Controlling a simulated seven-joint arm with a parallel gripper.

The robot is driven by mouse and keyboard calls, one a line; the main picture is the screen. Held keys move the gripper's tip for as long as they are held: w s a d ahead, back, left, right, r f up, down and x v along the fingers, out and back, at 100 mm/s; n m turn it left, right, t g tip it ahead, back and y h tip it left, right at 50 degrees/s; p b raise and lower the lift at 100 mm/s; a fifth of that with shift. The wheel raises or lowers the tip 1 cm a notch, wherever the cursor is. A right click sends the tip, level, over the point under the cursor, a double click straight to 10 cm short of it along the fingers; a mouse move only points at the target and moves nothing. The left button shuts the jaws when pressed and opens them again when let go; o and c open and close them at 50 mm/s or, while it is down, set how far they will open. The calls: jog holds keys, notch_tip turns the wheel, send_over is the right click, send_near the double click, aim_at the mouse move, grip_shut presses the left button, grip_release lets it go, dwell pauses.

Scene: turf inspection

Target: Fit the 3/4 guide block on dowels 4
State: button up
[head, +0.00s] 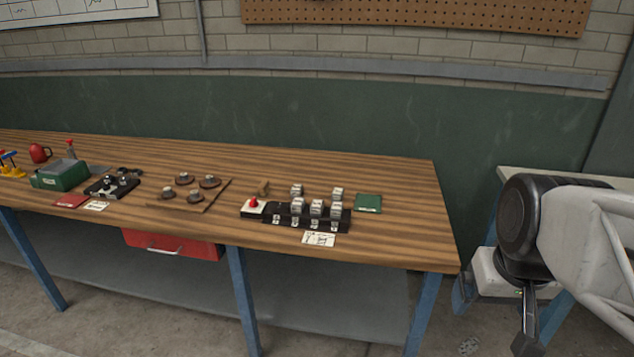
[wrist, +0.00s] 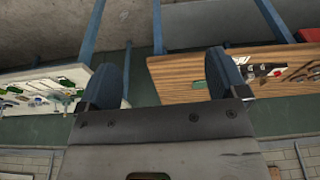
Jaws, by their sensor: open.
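A black fixture (head: 268,217) stands near the right end of the wooden workbench in the head view. Several small grey-white blocks (head: 316,207) stand on it, two of them at the back. White number tags line its front; their markings, the 3/4 label and dowels 4 are too small to tell.
A second bench (wrist: 45,88) stands beyond a gap.

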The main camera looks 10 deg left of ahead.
jog(key=w+a+r+n+y, duration=0.15)
jog(key=w+a, duration=0.25)
jog(key=w, duration=0.6)
jog(key=w+a+r+n, duration=0.2)
jog(key=w+a+n, duration=0.1)
jog(key=w, duration=0.7)
jog(key=w+a+r+n, duration=0.2)
jog(key=w+a, duration=0.2)
jog(key=w, duration=0.6)
jog(key=n+g+y, duration=0.3)
jog(key=n, duration=0.9)
send_over(297, 187)
jog(key=d, duration=0.3)
notch_tip(297, 187, down, 26)
jog(key=shift+w+m, duration=0.2)
jog(key=shift+m, duration=0.05)
jog(key=shift+x, duration=1.25)
jog(key=shift+a+f, duration=0.1)
